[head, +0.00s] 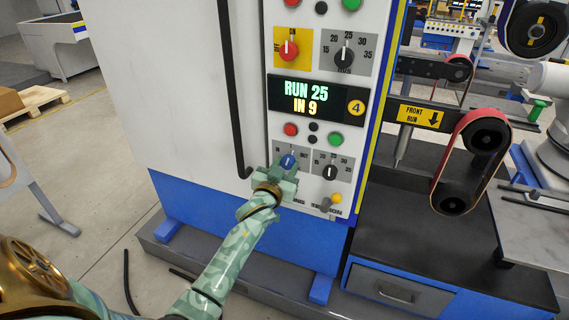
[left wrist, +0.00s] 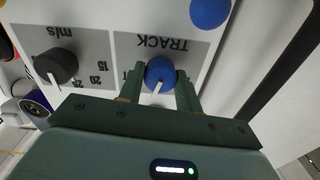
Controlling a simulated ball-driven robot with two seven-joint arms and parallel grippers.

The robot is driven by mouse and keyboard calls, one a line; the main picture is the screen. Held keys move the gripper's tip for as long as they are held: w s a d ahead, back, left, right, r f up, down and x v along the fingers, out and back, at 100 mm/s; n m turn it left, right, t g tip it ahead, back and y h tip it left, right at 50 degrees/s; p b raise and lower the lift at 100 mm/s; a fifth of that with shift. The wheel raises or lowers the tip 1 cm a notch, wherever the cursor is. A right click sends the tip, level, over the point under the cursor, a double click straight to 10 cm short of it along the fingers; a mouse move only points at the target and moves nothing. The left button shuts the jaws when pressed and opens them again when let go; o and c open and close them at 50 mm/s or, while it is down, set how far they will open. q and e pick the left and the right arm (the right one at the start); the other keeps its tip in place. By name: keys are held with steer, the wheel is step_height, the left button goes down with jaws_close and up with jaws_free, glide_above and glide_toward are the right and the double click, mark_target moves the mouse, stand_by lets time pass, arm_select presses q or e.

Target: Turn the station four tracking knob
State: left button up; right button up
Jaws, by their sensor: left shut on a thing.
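The blue tracking knob (head: 287,161) sits on a grey plate on the white machine's control panel, below the display (head: 312,95) reading "RUN 25 / IN 9" beside a yellow circled 4. In the left wrist view the blue knob (left wrist: 160,70) is on the plate lettered TRACK, upside down in that view. My left gripper (head: 282,170) is shut on this knob, one finger on each side. The knob's white pointer line points toward the gripper's palm in the wrist view. The gripper hides part of the dial in the head view. My right gripper is not in view.
A black knob (head: 330,172) on a numbered m/s dial is close to the right. Red (head: 291,129) and green (head: 335,139) buttons are above. A black handle bar (head: 236,110) runs down on the left. A belt sander (head: 470,150) stands to the right.

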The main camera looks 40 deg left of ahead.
arm_select(q)
steer(key=shift+m, duration=0.8)
steer(key=o, duration=1)
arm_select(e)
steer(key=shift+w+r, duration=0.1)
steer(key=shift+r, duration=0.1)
arm_select(q)
steer(key=p+v, duration=0.4)
steer(key=v, duration=1.2)
steer(key=shift+s, duration=0.15)
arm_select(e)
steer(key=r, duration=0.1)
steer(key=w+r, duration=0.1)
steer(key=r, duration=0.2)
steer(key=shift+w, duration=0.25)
arm_select(q)
steer(key=shift+f, duration=0.1)
